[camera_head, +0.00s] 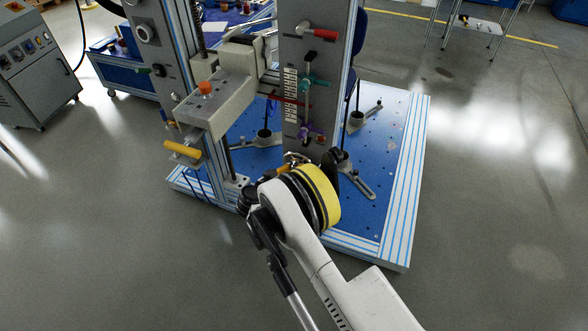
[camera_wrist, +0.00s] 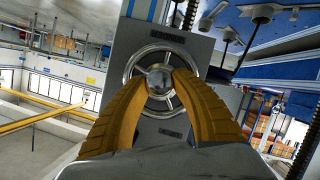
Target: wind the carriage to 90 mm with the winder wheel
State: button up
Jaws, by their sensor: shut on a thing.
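The winder wheel (camera_wrist: 157,47) is a metal ring with spokes on a grey plate, and it fills the middle of the wrist view. My gripper (camera_wrist: 160,76) has its two yellow fingers closed on the hub of the wheel. The fingers cover the lower sides of the ring. In the head view my gripper (camera_head: 292,163) is at the foot of the grey upright, and my wrist hides most of the wheel. A grey block (camera_head: 222,98) with an orange knob and a yellow handle sits on the left column; I cannot tell if it is the carriage.
A grey panel (camera_head: 312,70) carries red, teal and purple handles and a small label strip (camera_head: 290,88); its figures are too small to read. The blue base plate (camera_head: 385,150) holds black posts and clamps. A grey cabinet (camera_head: 35,65) stands left.

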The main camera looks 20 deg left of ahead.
aim_at(295, 166)
jog(key=m+y, duration=0.2)
jog(key=m, duration=0.1)
jog(key=shift+d+m+y, duration=0.15)
jog(key=shift+m+y, duration=0.15)
jog(key=shift+m, duration=0.1)
jog(key=m+y, duration=0.2)
jog(key=m, duration=0.1)
dwell(0.3)
jog(key=shift+y, duration=0.3)
dwell(0.3)
jog(key=o, duration=1.2)
jog(key=shift+r, duration=0.1)
notch_tip(295, 166, up, 10)
jog(key=shift+f, duration=0.1)
